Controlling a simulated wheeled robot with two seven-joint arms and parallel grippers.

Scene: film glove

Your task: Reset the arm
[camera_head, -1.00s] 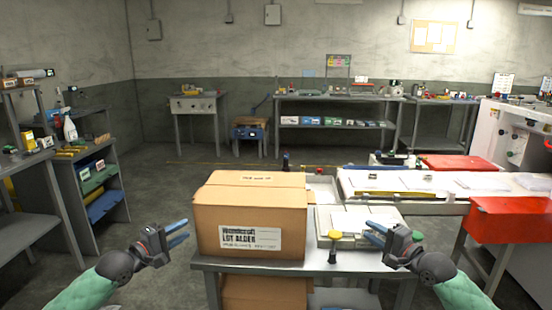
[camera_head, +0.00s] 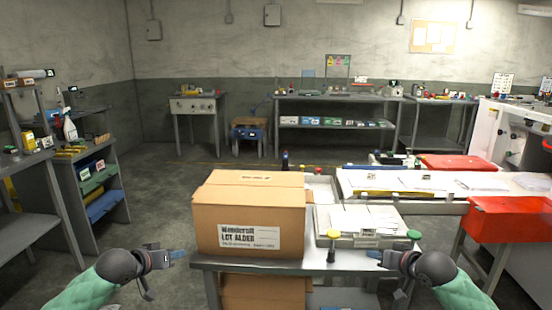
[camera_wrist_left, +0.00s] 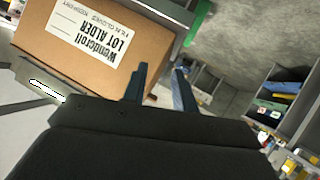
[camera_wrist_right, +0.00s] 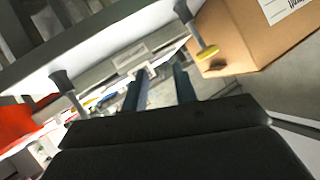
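My left gripper (camera_head: 172,257) is at the lower left in the head view, left of the cardboard box and apart from it. Its two fingers (camera_wrist_left: 160,70) stand apart with nothing between them in the left wrist view. My right gripper (camera_head: 380,257) is at the lower right, just in front of the table's right part. Its fingers (camera_wrist_right: 159,70) are also apart and empty. The cardboard box (camera_head: 215,218), with a white "LOT ALDER" label, stands closed on the grey table (camera_head: 285,266). It also shows in the left wrist view (camera_wrist_left: 80,15).
A pale tray with white sheets (camera_head: 360,220) and knobs stands right of the box. A red bin (camera_head: 505,220) and long white bench (camera_head: 430,183) are further right. Shelves (camera_head: 95,180) stand at the left. The floor between box and shelves is clear.

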